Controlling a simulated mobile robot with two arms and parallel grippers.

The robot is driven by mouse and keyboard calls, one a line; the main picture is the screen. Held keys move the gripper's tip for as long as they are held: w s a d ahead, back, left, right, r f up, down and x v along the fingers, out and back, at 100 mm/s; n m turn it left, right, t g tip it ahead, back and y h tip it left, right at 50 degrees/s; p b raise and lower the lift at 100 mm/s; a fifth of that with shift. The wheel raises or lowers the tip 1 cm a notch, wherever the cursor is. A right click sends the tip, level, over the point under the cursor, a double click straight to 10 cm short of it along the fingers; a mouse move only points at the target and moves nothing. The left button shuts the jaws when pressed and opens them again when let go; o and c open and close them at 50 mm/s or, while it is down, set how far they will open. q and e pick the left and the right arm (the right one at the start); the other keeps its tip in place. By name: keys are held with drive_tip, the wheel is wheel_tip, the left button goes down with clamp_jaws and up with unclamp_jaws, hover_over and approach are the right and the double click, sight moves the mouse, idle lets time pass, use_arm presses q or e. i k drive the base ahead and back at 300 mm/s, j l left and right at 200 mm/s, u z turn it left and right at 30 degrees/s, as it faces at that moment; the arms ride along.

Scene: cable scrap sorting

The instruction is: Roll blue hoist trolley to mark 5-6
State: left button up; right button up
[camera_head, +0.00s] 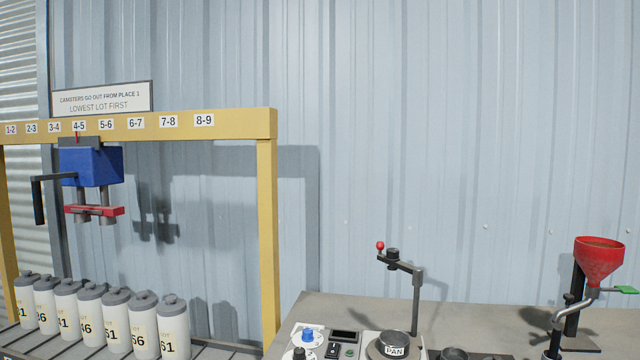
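The blue hoist trolley (92,166) hangs from the yellow beam (240,123) at the left. Its red pointer at the top stands at the 4-5 label (79,126). The 5-6 label (106,125) is just to its right. A dark bent handle (39,200) sticks out from the trolley's left side. Below the blue body is a red crossbar (94,210) with grey cylinders at its underside, above the canisters and apart from them. Neither of my grippers is in view.
A row of several white canisters (117,325) with grey lids stands under the beam. A sign (102,99) sits on top. At the right, a bench (480,312) carries a pan device (393,345), a crank post (416,300) and a red funnel (599,262).

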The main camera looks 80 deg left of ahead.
sight(83, 163)
drive_tip(key=u, duration=4.2)
drive_tip(key=i+j, duration=0.45)
drive_tip(key=i, duration=0.15)
drive_tip(key=i+j, duration=0.45)
drive_tip(key=i, duration=0.15)
